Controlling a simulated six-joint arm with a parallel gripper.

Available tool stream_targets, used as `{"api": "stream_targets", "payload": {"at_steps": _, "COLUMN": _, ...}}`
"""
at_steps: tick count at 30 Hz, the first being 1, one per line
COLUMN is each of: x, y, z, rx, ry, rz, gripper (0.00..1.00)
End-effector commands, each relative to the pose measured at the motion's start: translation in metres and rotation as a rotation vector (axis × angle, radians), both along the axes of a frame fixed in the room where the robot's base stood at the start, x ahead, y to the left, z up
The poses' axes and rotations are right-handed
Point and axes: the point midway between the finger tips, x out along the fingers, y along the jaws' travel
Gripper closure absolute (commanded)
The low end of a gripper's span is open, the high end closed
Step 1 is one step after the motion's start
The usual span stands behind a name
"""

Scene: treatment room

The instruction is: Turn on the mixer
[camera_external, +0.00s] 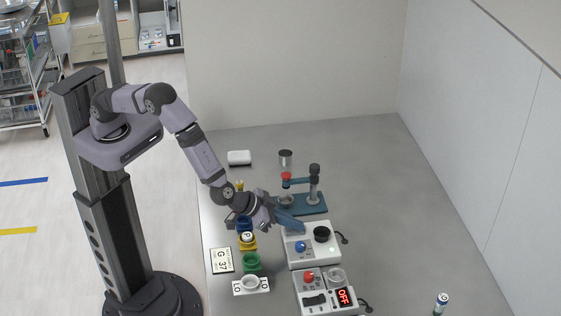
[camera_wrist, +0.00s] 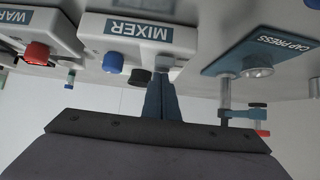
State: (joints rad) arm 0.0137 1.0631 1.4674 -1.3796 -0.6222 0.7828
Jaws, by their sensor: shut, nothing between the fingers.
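The mixer (camera_external: 316,256) is a white box with a blue knob (camera_external: 300,246) and a round black part (camera_external: 321,233) on top. In the wrist view its blue MIXER label (camera_wrist: 137,30) and blue knob (camera_wrist: 113,62) show, with a small pale grey part (camera_wrist: 168,63) at the fingertips. My gripper (camera_external: 300,227) is shut and empty, at the mixer's back left edge. In the wrist view its blue-grey fingers (camera_wrist: 161,88) are together and overlap the mixer's edge. I cannot tell whether they touch it.
The cap press (camera_external: 313,204) stands behind the mixer. A white device with a red knob and an OFF display (camera_external: 344,297) is in front. The table's right side is mostly clear.

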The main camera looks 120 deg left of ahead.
Motion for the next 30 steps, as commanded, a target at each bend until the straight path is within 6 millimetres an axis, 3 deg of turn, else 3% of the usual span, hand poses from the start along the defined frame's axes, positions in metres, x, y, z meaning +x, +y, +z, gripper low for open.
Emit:
{"api": "stream_targets", "payload": {"at_steps": 15, "x": 0.011, "y": 0.012, "z": 0.004, "rx": 0.002, "ry": -0.002, "rz": 0.002, "gripper": 1.00}}
{"api": "stream_targets", "payload": {"at_steps": 30, "x": 0.011, "y": 0.012, "z": 0.005, "rx": 0.001, "ry": -0.001, "rz": 0.000, "gripper": 1.00}}
